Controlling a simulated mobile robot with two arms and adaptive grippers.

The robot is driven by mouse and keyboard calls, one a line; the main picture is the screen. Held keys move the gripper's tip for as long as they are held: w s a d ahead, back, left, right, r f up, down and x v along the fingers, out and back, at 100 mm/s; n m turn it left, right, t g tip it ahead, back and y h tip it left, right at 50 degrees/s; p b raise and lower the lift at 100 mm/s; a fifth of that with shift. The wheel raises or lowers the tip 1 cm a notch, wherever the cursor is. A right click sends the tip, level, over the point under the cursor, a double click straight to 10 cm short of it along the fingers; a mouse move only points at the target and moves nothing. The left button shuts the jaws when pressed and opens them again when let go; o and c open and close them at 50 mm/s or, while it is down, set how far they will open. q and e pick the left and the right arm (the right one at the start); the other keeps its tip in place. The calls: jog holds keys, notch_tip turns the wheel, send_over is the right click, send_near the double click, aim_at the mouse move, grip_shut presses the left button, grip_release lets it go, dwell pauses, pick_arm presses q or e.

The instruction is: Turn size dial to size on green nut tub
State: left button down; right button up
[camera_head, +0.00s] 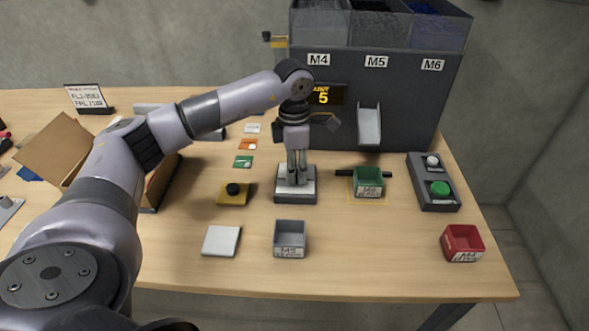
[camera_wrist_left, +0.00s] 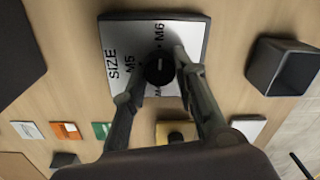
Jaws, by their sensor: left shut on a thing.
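The size dial box (camera_head: 307,198) stands mid-table, in front of the grey feeder. In the left wrist view its pale plate (camera_wrist_left: 118,42) reads SIZE, with M5 and M6 legible and a third mark partly covered. My left gripper (camera_head: 297,179) points straight down, shut on the black dial knob (camera_wrist_left: 159,70), with one finger on either side. I cannot tell which mark the knob points at. The green nut tub (camera_head: 369,186) sits right of the dial box on a yellow-outlined spot; its label is too small to read surely. My right gripper is not in view.
The feeder (camera_head: 400,95) has M4, M5 and M6 bins, a chute (camera_head: 369,125) and a display (camera_head: 325,95) showing 5. A grey tub (camera_head: 290,240), red tub (camera_head: 462,243), button box (camera_head: 434,183) and yellow-based black button (camera_head: 233,191) stand around. An open carton (camera_head: 60,150) is at left.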

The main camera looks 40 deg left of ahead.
pick_arm(q)
jog(key=shift+r, duration=0.1)
dwell(0.3)
jog(key=c, duration=1.3)
grip_release()
jog(key=r, duration=1.2)
jog(key=shift+w+a, duration=0.2)
